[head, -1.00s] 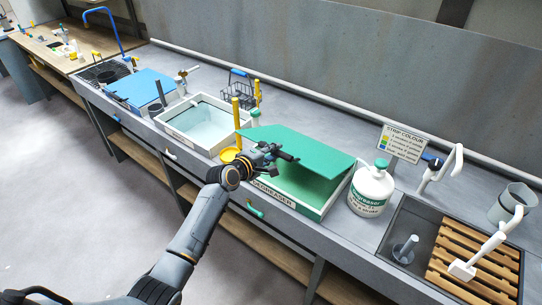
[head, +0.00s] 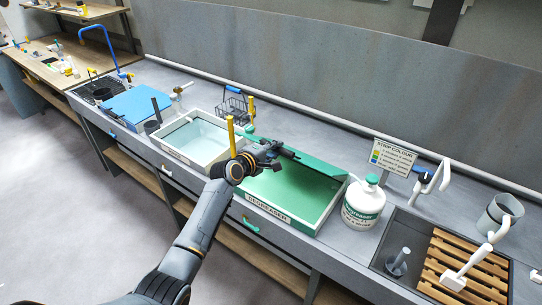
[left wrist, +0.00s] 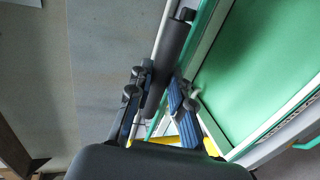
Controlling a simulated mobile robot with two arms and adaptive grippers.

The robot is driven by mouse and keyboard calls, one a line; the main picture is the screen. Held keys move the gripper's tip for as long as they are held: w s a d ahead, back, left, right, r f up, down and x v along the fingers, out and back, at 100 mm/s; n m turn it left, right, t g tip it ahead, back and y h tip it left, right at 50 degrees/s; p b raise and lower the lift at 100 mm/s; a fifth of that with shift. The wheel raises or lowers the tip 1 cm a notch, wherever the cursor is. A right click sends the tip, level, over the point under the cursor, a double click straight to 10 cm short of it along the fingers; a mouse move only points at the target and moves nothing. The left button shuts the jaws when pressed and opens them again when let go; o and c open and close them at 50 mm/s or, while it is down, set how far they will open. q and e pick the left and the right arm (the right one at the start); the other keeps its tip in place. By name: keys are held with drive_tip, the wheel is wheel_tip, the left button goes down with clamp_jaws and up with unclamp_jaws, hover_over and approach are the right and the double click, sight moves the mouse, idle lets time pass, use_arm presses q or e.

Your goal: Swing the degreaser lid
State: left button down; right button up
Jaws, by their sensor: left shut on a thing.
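The degreaser tank (head: 268,212) is a pale, labelled box on the bench with a green inside. Its green lid (head: 322,166) stands raised at a steep tilt along the back of the tank. My left gripper (head: 272,150) is at the lid's left part, above the tank. In the left wrist view, its blue-padded fingers (left wrist: 160,100) are shut on a dark round handle (left wrist: 172,55) beside a green edge. The fingers partly hide the handle in the head view. My right gripper is not in view.
A white degreaser jug (head: 364,203) stands close to the tank's right, with a strip colour sign (head: 393,158) behind. An open bath (head: 195,137) and yellow upright handle (head: 231,135) are at the left. A sink with a wooden rack (head: 455,265) is at the right.

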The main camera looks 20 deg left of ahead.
use_arm(q)
drive_tip(key=shift+w+d+r+p, duration=0.2)
drive_tip(key=shift+w+r, duration=0.2)
drive_tip(key=shift+r, duration=0.2)
drive_tip(key=shift+w+d+r+p, duration=0.1)
drive_tip(key=shift+w+r+p, duration=0.05)
drive_tip(key=shift+w+r, duration=0.35)
drive_tip(key=shift+r, duration=0.1)
drive_tip(key=shift+w+d+r, duration=0.15)
drive_tip(key=shift+w+r, duration=0.1)
drive_tip(key=w+d+r, duration=0.2)
drive_tip(key=w+r, duration=0.2)
drive_tip(key=w, duration=0.1)
drive_tip(key=shift+w+b, duration=0.15)
drive_tip(key=shift+b, duration=0.25)
